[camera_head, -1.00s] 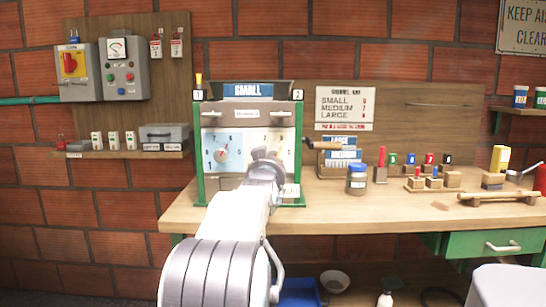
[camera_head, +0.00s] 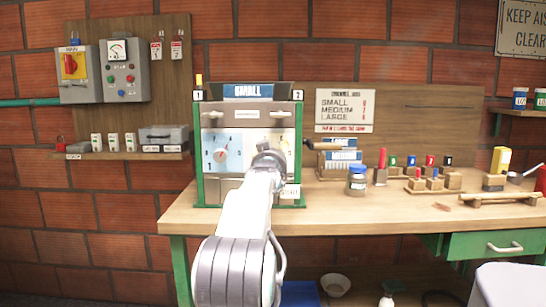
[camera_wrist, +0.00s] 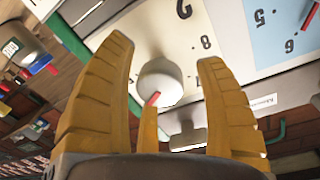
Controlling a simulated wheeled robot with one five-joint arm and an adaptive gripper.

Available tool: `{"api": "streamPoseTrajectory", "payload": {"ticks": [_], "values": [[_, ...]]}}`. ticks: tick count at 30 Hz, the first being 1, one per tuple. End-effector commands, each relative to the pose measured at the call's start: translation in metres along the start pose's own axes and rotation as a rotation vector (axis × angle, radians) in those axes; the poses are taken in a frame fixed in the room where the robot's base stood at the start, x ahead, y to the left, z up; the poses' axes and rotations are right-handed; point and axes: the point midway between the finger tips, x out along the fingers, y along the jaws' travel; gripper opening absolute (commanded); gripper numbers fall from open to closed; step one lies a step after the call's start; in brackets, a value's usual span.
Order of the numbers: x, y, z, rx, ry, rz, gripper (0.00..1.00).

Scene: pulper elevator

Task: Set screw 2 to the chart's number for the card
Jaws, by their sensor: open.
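The green-framed machine (camera_head: 248,110) stands on the bench with a blue SMALL card (camera_head: 248,90) on top. Corner tags 1 and 2 mark its left and right sides. In the wrist view, a pale round knob (camera_wrist: 160,82) with a red pointer sits on the cream right-hand dial face (camera_wrist: 230,25); printed digits show around it. My gripper (camera_wrist: 166,52) is open, one yellow finger on each side of the knob, with visible gaps. In the head view my wrist hides this knob. The left dial (camera_head: 221,154) is on a blue face. The chart (camera_head: 344,110) lists SMALL, MEDIUM, LARGE; its numbers are too small to read surely.
A jar (camera_head: 357,181) and several small coloured-handled pieces on wooden blocks stand right of the machine. A round wooden handle (camera_head: 323,146) sticks out beside its right post. The bench front (camera_head: 350,218) is clear.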

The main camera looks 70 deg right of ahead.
Motion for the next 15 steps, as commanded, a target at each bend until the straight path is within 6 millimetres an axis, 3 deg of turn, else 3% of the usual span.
{"api": "streamPoseTrajectory", "payload": {"ticks": [11, 15], "values": [[0.0016, 0.0000, 0.0001, 0.000, 0.000, 0.000, 0.67], [0.0016, 0.0000, 0.0001, 0.000, 0.000, 0.000, 0.55]]}}
